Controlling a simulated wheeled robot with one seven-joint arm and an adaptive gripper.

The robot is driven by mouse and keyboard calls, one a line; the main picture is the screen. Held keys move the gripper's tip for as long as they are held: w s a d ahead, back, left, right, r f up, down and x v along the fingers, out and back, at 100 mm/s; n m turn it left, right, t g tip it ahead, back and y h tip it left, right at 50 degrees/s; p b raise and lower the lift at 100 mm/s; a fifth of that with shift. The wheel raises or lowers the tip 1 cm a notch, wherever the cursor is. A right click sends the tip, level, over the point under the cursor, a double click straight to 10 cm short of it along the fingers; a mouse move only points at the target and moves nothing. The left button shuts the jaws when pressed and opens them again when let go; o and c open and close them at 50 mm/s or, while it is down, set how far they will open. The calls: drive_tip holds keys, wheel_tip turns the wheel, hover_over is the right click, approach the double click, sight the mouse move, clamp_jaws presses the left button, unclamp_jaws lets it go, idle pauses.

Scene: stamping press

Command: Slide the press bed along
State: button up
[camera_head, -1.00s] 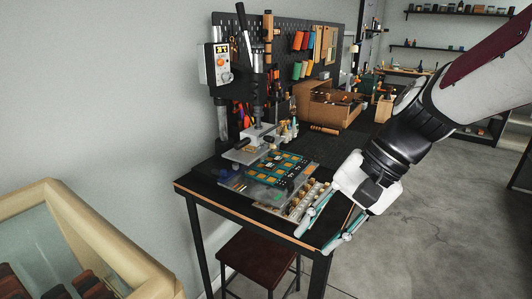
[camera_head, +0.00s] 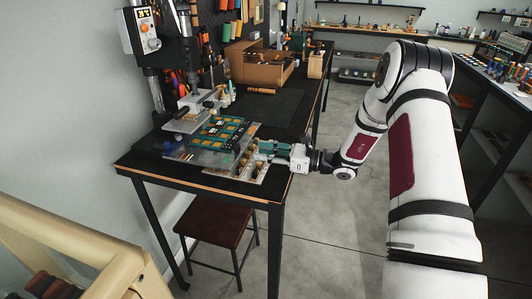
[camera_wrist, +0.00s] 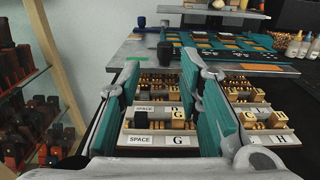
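The press bed is a grey metal plate (camera_head: 205,157) with teal-and-orange pieces on top, on the dark table below the stamping press (camera_head: 192,103). In the wrist view the bed (camera_wrist: 143,50) lies ahead of my gripper (camera_wrist: 160,72). A short black knob (camera_wrist: 165,55) stands at the bed's near edge, seen between the two teal fingers. The fingers are apart, with nothing visibly held. They appear short of the knob; contact cannot be told. In the head view my gripper (camera_head: 268,149) reaches in level from the right, over the table's right edge.
A tray of brass letter stamps (camera_head: 247,171) lies under my fingers; its labels (camera_wrist: 180,141) show in the wrist view. A stool (camera_head: 215,224) is below the table. Floor at right is clear.

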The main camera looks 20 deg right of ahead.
drive_tip(key=shift+w+d+f+t, duration=0.15)
drive_tip(key=shift+w+f+t, duration=0.05)
drive_tip(key=shift+t, duration=0.1)
drive_tip(key=shift+w, duration=0.15)
drive_tip(key=b+x, duration=0.1)
drive_tip(key=x, duration=0.6)
drive_tip(key=shift+a+f+b, duration=0.1)
drive_tip(key=shift+a+b, duration=0.15)
drive_tip(key=shift+b, duration=0.15)
clamp_jaws()
